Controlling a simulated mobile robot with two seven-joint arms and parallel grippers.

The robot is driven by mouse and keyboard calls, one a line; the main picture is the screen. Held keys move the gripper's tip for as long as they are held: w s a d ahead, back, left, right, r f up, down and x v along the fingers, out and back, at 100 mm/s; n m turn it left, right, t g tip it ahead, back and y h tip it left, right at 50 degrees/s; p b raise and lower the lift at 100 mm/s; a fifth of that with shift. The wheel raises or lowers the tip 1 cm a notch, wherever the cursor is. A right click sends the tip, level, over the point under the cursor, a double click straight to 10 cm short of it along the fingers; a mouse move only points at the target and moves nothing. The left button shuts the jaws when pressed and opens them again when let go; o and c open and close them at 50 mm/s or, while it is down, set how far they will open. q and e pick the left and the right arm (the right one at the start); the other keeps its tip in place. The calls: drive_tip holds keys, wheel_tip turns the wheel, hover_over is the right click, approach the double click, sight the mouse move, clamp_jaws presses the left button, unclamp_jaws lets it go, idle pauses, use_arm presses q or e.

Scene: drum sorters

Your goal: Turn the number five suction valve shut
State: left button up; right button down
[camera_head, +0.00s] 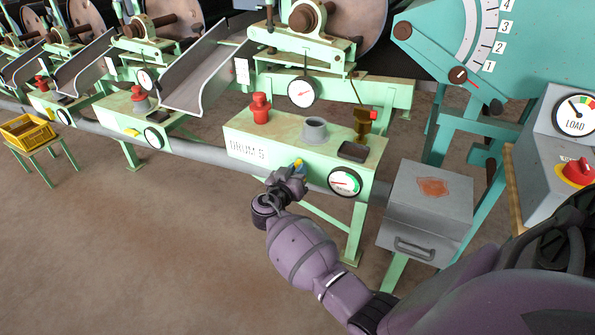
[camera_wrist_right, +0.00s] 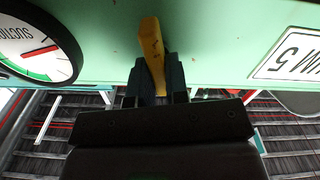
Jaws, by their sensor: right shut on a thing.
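The number five suction valve has a yellow handle (camera_wrist_right: 151,45) on the green front panel of the bench marked DRUM 5 (camera_head: 247,148). My right gripper (camera_wrist_right: 158,80) is shut on this handle, one dark finger on each side. In the head view a small yellow part of the handle (camera_head: 297,163) shows above my right gripper (camera_head: 290,176), which hides the rest. The suction gauge (camera_head: 345,182) is right of the gripper, with a red needle and a green band; it also shows in the right wrist view (camera_wrist_right: 38,45). My left gripper is out of view.
A grey box with a handle (camera_head: 425,212) stands right of the bench, close to my right forearm. A load panel with a red knob (camera_head: 577,171) is at far right. A yellow crate (camera_head: 27,131) sits on a stool at left. The floor at lower left is clear.

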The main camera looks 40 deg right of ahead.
drive_tip(key=shift+n, duration=0.3)
drive_tip(key=n, duration=0.3)
drive_tip(key=shift+w+a+f+n, duration=0.1)
drive_tip(key=shift+w+f+n, duration=0.05)
drive_tip(key=shift+n, duration=0.15)
drive_tip(key=n, duration=0.3)
drive_tip(key=shift+w+n, duration=0.15)
drive_tip(key=shift+n, duration=0.15)
drive_tip(key=n, duration=0.4)
drive_tip(key=shift+f, duration=0.15)
drive_tip(key=shift+a+f+n+p, duration=0.15)
drive_tip(key=shift+n+p, duration=0.15)
drive_tip(key=shift+n, duration=0.45)
drive_tip(key=shift+d+f+n+p, duration=0.1)
drive_tip(key=shift+n+p, duration=0.15)
drive_tip(key=shift+n, duration=0.5)
drive_tip(key=c, duration=1.1)
unclamp_jaws()
drive_tip(key=shift+a, duration=0.1)
